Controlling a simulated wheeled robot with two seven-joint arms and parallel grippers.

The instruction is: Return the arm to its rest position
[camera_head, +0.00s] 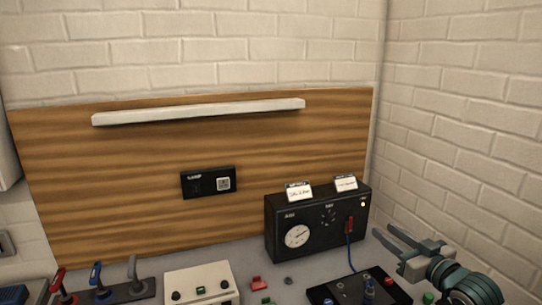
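My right gripper (383,232) is at the lower right, in front of the right end of the black box. Its two grey fingers point up and to the left, with a gap between them, and nothing shows in that gap. My teal and dark wrist runs down to the lower right corner of the picture. My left gripper is not in view.
A black box with a dial (298,236) and two labels stands against the wooden panel (120,180). A blue cable (349,252) hangs from its red plug. Levers (97,281), a cream control box (201,284) and a dark panel (388,290) line the front.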

